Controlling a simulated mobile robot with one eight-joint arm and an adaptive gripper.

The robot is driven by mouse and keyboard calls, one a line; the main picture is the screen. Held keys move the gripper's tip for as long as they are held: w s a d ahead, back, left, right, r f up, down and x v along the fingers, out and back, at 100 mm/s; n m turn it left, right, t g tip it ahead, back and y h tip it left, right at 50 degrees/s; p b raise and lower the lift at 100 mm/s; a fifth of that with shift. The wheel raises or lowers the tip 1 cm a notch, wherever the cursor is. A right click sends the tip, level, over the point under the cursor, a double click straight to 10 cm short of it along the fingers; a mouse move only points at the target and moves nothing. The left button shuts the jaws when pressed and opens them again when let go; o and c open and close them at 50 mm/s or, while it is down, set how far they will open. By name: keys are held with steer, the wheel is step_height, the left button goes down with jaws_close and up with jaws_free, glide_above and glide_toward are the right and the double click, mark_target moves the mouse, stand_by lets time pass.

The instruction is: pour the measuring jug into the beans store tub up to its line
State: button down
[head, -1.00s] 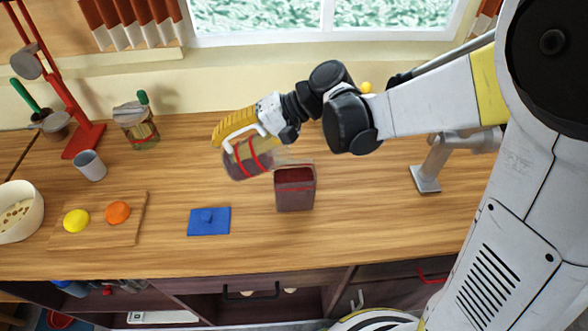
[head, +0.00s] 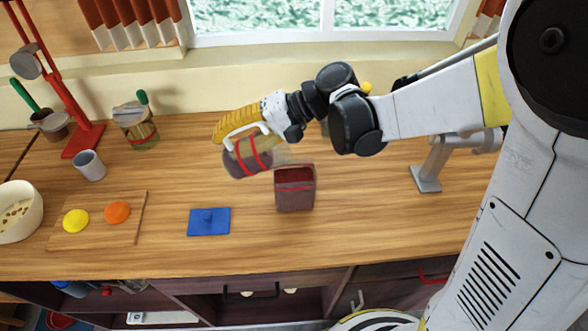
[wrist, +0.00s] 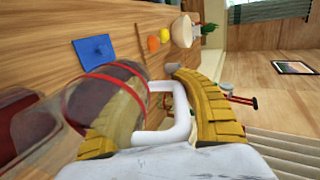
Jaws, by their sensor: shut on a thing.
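The measuring jug (head: 246,158) is clear with red bands, a white handle and dark contents, held tilted with its mouth toward the right. My gripper (head: 238,125) is shut on its handle, and the handle (wrist: 178,118) shows between the yellow fingers in the wrist view. The beans store tub (head: 295,190) stands upright on the counter just right of and below the jug, open, with dark contents and a red line near its top. The jug's mouth is close to the tub's upper left; I cannot tell whether anything is flowing.
A blue lid (head: 209,222) lies left of the tub. A board (head: 130,232) with a lemon and an orange, a grey cup (head: 89,165), a jar (head: 137,130) and a white bowl (head: 18,225) stand farther left. The counter right of the tub is mostly clear.

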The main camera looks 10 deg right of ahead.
mark_target(256, 123)
steer(key=shift+d+r+y, duration=0.3)
steer(key=shift+r+y, duration=0.3)
steer(key=shift+r, duration=0.1)
stand_by(1.0)
steer(key=shift+d+r+y+b, duration=0.7)
steer(key=shift+r+y+b, duration=0.15)
steer(key=shift+b, duration=0.15)
steer(key=shift+d+r+y+b, duration=0.65)
steer(key=shift+r+y+b, duration=0.2)
steer(key=shift+b, duration=0.15)
stand_by(3.3)
